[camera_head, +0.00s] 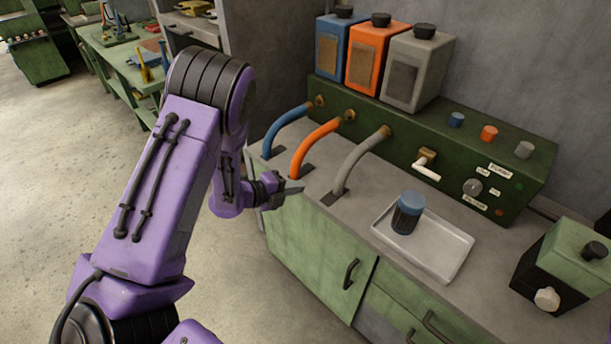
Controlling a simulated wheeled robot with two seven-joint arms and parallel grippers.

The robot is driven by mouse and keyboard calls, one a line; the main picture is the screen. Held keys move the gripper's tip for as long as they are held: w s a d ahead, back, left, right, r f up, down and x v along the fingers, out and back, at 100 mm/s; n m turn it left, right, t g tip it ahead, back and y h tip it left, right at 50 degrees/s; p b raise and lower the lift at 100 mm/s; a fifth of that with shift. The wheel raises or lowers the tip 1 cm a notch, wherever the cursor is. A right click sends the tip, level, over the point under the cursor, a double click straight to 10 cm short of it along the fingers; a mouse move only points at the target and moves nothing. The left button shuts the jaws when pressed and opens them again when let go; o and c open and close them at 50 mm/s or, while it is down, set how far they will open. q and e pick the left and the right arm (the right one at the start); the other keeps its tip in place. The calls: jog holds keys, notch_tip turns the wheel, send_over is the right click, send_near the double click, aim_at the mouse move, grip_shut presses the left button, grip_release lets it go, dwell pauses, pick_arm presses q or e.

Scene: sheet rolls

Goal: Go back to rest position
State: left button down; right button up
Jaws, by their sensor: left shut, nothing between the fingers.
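My left arm, purple with black joints, comes in from the left. My left gripper (291,190) is shut and empty, just off the front edge of the counter, near the lower ends of the orange hose (318,137) and the grey hose (357,160). It appears apart from both hoses. My right gripper is not in view.
A dark jar with a blue lid (408,212) stands on a white tray (445,258) on the counter. Behind it is a green machine (395,140) with blue, orange and grey canisters. A green-black box (565,262) stands at right. Open floor lies left.

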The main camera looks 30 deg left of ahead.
pick_arm(q)
jog(key=shift+a, duration=0.1)
jog(key=s+a+f+n+g+y, duration=0.1)
jog(key=s+f+n+y, duration=0.25)
jog(key=n, duration=0.65)
jog(key=s+a+f+n+y, duration=0.1)
jog(key=s+f+n+y, duration=0.15)
jog(key=f+n, duration=0.45)
jog(key=s+d+f+n+g+y+b, duration=0.1)
jog(key=s+f+n, duration=0.3)
jog(key=s, duration=0.4)
jog(key=s+d+f+n+g+y+b, duration=0.1)
jog(key=s+d+f+n+g, duration=0.2)
jog(key=s, duration=0.5)
jog(key=s+d+f+n+g+y+b, duration=0.1)
jog(key=s+f+n+g, duration=0.3)
jog(key=s, duration=0.4)
jog(key=shift+s+d+f+n, duration=0.3)
jog(key=shift+d+f+n, duration=0.1)
jog(key=shift+f+n, duration=0.35)
